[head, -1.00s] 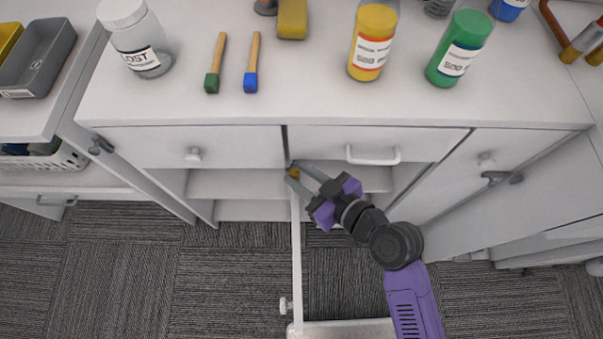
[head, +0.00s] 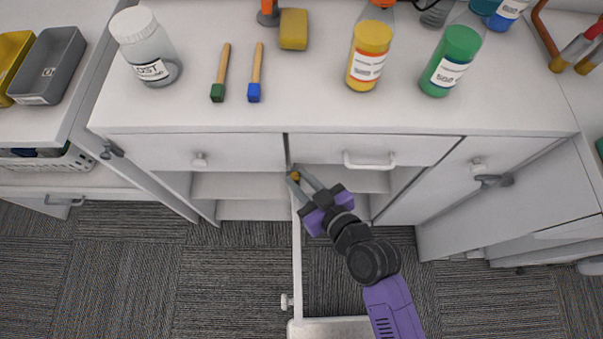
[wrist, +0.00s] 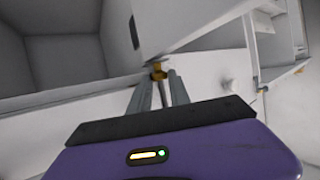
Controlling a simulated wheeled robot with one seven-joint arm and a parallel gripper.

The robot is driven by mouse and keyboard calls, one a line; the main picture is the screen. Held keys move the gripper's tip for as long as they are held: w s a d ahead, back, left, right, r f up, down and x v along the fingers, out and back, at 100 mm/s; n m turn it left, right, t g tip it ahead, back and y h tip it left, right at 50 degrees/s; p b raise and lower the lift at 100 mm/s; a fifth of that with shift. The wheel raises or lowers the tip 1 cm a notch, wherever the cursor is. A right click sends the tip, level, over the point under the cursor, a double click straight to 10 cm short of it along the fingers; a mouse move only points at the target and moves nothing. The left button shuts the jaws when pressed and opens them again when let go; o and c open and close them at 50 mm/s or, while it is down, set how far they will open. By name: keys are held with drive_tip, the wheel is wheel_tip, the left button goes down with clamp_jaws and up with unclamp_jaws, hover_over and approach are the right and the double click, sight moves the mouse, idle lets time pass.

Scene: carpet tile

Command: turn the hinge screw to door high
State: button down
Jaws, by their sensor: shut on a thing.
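The hinge screw (head: 295,176) is a small brass-coloured piece at the top of the open cabinet door (head: 297,265), by the cabinet's middle post. In the wrist view the brass screw (wrist: 158,72) shows at the tips of the fingers, below a white panel corner. My gripper (head: 301,177) reaches it from the lower right, with a grey finger on each side. My gripper (wrist: 160,85) is shut on the screw. The door stands open toward me, seen nearly edge-on, with a white knob near its lower end. The fingers partly hide the screw.
The countertop holds a white-lidded jar (head: 146,50), two brushes, a yellow block (head: 293,29) and yellow and green bottles. Open shelves lie behind the door; carpet is clear in front.

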drive_tip(key=shift+s+a+r+m+t+h+p, duration=0.1)
drive_tip(key=shift+m+t+h+p, duration=0.3)
drive_tip(key=shift+m+h+p, duration=0.6)
drive_tip(key=shift+s+a+m+t+h+p, duration=0.1)
drive_tip(key=shift+m+t+h+p, duration=0.35)
drive_tip(key=shift+p, duration=1.05)
drive_tip(key=shift+a+f+m+t+h+p, duration=0.15)
drive_tip(key=shift+m+h+p, duration=0.15)
drive_tip(key=shift+m+h, duration=0.45)
drive_tip(key=shift+a+f+m+t+h+p, duration=0.15)
drive_tip(key=shift+m+h+p, duration=0.1)
drive_tip(key=shift+m+h, duration=0.4)
drive_tip(key=shift+w+a+m+g+h+b, duration=0.1)
drive_tip(key=shift+a+m+g+h+b, duration=0.25)
drive_tip(key=shift+m+h+b, duration=1.05)
drive_tip(key=shift+w+a+m+g+h+b, duration=0.15)
drive_tip(key=shift+m+g+h+b, duration=0.25)
drive_tip(key=shift+m+h+b, duration=0.9)
drive_tip(key=shift+s+a+m+g+h+b, duration=0.1)
drive_tip(key=shift+a+m+g+h+b, duration=0.5)
drive_tip(key=shift+m+h, duration=0.85)
drive_tip(key=shift+d+r+h, duration=0.1)
drive_tip(key=shift+d+h, duration=0.15)
drive_tip(key=shift+h, duration=0.15)
drive_tip(key=c, duration=1.5)
unclamp_jaws()
drive_tip(key=shift+c, duration=0.2)
